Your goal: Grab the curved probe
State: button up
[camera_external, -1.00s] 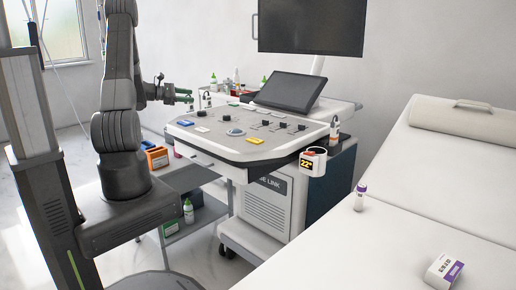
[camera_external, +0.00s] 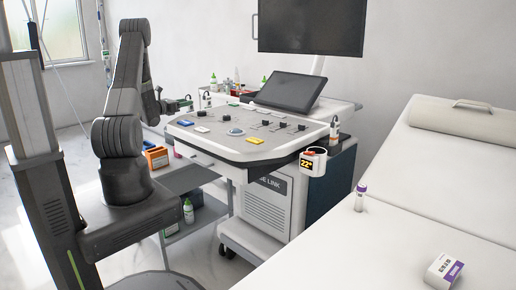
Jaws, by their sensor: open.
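My gripper (camera_external: 184,104) is partly hidden behind my arm, by the left rear of the ultrasound console (camera_external: 258,150). Its jaws are open and seem empty; the fingertips are small in the picture. One white probe (camera_external: 207,98) stands upright in a holder at the console's left rear, a little right of my gripper. Another white probe (camera_external: 334,132) stands in a holder at the console's right edge. Both are too small to tell which is the curved one.
A monitor (camera_external: 311,26) and a tilted touch screen (camera_external: 286,91) rise over the console. Bottles crowd a cart behind it. A warmer (camera_external: 313,161) hangs at its right front. An exam bed (camera_external: 430,200) with a purple-capped tube (camera_external: 360,197) and a box (camera_external: 443,269) fills the right.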

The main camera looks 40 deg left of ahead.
jog(key=shift+w+d+f+p, duration=0.1)
jog(key=shift+w+p, duration=0.3)
jog(key=shift+w, duration=0.95)
jog(key=shift+w+f+p, duration=0.1)
jog(key=shift+w+p, duration=0.25)
jog(key=shift+w, duration=1)
jog(key=shift+r, duration=0.1)
jog(key=c, duration=1)
